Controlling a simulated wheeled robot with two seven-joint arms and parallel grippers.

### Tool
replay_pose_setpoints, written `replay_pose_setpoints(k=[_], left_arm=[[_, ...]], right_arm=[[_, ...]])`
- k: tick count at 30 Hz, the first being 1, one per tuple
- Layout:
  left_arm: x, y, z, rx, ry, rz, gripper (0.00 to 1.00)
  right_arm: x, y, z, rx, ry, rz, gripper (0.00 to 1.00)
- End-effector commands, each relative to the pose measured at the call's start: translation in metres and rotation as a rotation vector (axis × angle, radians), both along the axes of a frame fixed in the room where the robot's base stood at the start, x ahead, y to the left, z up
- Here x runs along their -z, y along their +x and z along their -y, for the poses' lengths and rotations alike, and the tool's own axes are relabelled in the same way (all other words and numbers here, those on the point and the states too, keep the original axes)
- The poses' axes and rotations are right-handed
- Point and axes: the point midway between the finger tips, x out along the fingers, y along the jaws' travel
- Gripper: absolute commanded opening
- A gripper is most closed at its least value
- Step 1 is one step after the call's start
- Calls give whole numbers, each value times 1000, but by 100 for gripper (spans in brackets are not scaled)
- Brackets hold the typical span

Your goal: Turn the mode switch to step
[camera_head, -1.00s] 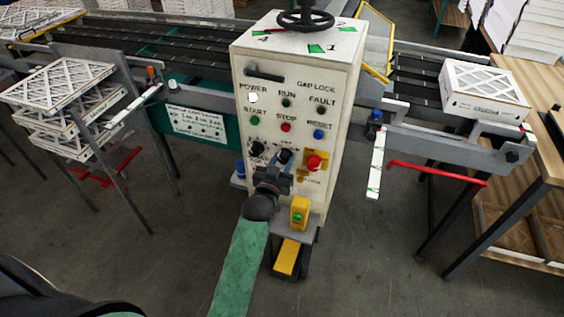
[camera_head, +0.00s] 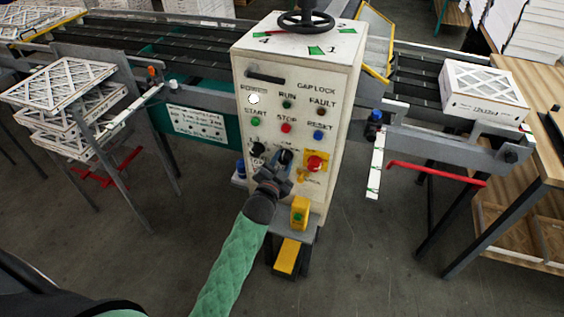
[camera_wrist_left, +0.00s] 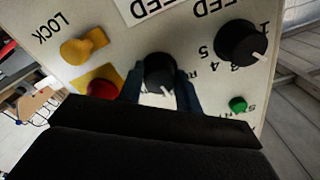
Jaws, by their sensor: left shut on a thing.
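The control cabinet (camera_head: 290,105) stands upright in the middle of the head view. The middle black knob (camera_head: 285,156) on its lower front, which I take for the mode switch, also shows in the left wrist view (camera_wrist_left: 158,72). Its white pointer line points down and slightly right in that upside-down view. Its position labels are mostly hidden or unreadable. My left gripper (camera_head: 280,174) reaches up to it from below. Its dark blue fingers (camera_wrist_left: 159,92) are shut around the knob, one on each side. My right gripper is not in view.
A second black knob (camera_head: 258,157) sits left of the held one. A red stop button (camera_head: 314,163) on yellow and a yellow lock switch (camera_wrist_left: 84,45) are close by. A yellow box (camera_head: 300,212) stands below the panel beside my wrist. Conveyors flank the cabinet.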

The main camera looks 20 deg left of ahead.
Motion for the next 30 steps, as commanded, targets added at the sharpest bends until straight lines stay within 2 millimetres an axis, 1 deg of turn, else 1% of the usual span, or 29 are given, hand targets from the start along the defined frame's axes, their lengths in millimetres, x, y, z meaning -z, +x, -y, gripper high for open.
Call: replay_pose_setpoints(k=[6,14,25,26,28,29,30], left_arm=[[-1,0,0,0,98,5,11],[-1,0,0,0,142,7,11],[-1,0,0,0,144,7,11],[-1,0,0,0,144,7,40],[-1,0,0,0,144,7,54],[-1,0,0,0,144,6,56],[-1,0,0,0,144,6,56]], right_arm=[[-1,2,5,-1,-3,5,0],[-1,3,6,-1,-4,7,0],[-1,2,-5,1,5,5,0],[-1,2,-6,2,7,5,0],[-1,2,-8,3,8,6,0],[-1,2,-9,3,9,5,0],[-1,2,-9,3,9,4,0]])
